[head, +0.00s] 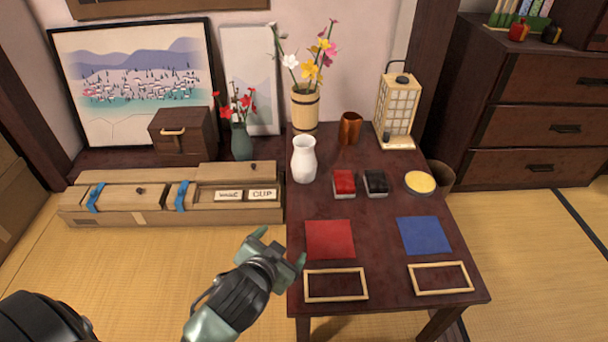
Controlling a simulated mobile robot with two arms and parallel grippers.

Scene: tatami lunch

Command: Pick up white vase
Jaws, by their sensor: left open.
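The white vase (304,159) stands upright near the left edge of the dark wooden table (390,200), toward the back. Its mouth faces up and nothing shows in it. My left gripper (279,247) is open and empty, in front of the vase and near the table's front left side. It is clearly apart from the vase. My right gripper is not in the view.
A wooden bucket of flowers (305,110) stands behind the vase. Red (344,182) and black (375,182) boxes sit to its right. A long wooden box (235,213) lies left of the table. A red square (330,239) and a frame (336,285) lie in front.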

